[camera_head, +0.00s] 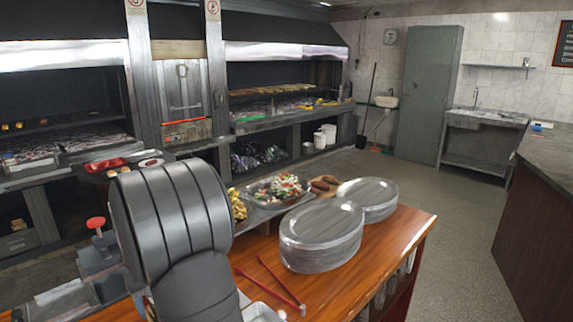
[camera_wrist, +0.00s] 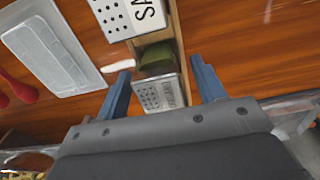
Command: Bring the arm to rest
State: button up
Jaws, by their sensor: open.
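My gripper (camera_wrist: 160,68) shows in the wrist view with its two blue fingers spread apart and nothing between them. Its fingers point toward a wooden holder (camera_wrist: 173,22) on the brown wooden table (camera_wrist: 235,45). In the holder are a white shaker with lettering (camera_wrist: 128,14), a dark green item (camera_wrist: 156,57) and a metal grater-like shaker (camera_wrist: 158,92). How far the fingertips are from these cannot be told. In the head view my dark grey arm fills the lower left, and the gripper's fingers are hidden.
Stacked plates (camera_head: 318,236), a second stack (camera_head: 368,196), a food tray (camera_head: 276,193) and red tongs (camera_head: 272,283) are on the table beside my arm. A grey tray (camera_wrist: 55,52) lies left in the wrist view. Open floor (camera_head: 460,240) is at right.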

dwell(0.3)
jog(key=shift+f, duration=0.1)
notch_tip(320, 180, up, 16)
notch_tip(320, 180, down, 17)
jog(key=shift+f, duration=0.1)
notch_tip(320, 180, up, 9)
jog(key=shift+f, duration=0.2)
jog(key=shift+n, duration=0.5)
jog(key=s+a+f, duration=0.1)
jog(key=s+a, duration=0.1)
jog(key=a, duration=0.1)
jog(key=s+a+f, duration=0.2)
jog(key=s+a, duration=0.1)
jog(key=a, duration=0.1)
jog(key=s+a+f, duration=0.2)
jog(key=a, duration=0.2)
jog(key=shift+s+f, duration=0.15)
jog(key=shift+f, duration=0.05)
jog(key=f, duration=0.3)
jog(key=shift+s+a+f, duration=0.1)
jog(key=shift+a, duration=0.1)
jog(key=shift+f, duration=0.55)
